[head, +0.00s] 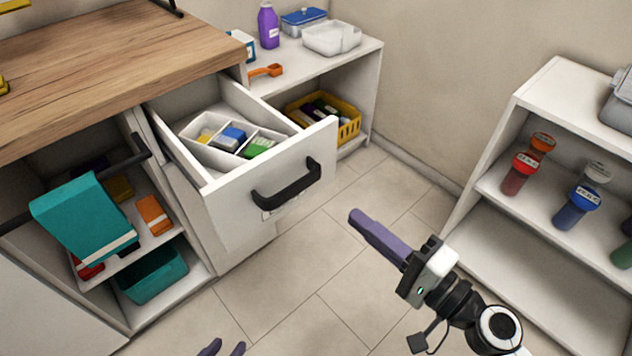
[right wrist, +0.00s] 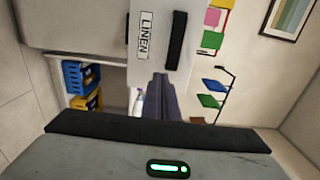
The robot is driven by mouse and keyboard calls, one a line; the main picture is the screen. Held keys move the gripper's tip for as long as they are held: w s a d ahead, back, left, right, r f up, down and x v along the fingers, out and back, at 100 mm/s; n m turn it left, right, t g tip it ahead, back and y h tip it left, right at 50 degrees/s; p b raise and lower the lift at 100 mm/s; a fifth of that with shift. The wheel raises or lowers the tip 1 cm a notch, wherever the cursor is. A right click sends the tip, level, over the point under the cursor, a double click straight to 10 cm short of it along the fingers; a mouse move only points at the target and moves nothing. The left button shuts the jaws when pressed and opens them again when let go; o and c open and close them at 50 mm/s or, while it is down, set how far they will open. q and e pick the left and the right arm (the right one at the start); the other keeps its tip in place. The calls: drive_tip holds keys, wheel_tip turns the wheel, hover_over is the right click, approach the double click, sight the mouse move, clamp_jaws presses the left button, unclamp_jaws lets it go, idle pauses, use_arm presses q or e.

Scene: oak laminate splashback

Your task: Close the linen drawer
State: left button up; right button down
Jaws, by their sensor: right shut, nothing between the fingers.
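The linen drawer (head: 240,195) stands pulled out under the wooden worktop, with a black bar handle (head: 287,186) on its white front. In it is a white divided tray (head: 190,148) with blue, yellow and green packs. The right wrist view shows the drawer front with a LINEN label (right wrist: 144,36) beside the black handle (right wrist: 177,40). My right gripper (head: 356,216) is shut and empty, in front of the drawer and to the right of the handle, apart from it. My left gripper (head: 222,347) shows only its two parted fingertips at the bottom edge.
A teal box (head: 80,215) juts out at the open cupboard on the left, above a teal bin (head: 152,273). A low white shelf with a yellow basket (head: 348,125) stands behind the drawer. A white rack (head: 545,85) with jars is at right. The tiled floor between is clear.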

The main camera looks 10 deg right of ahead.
drive_tip(key=p, duration=0.3)
approach(303, 174)
drive_tip(key=x, duration=0.5)
drive_tip(key=shift+w+a, duration=0.1)
drive_tip(key=shift+w, duration=0.1)
drive_tip(key=shift+w+a, duration=0.3)
drive_tip(key=shift+w, duration=0.1)
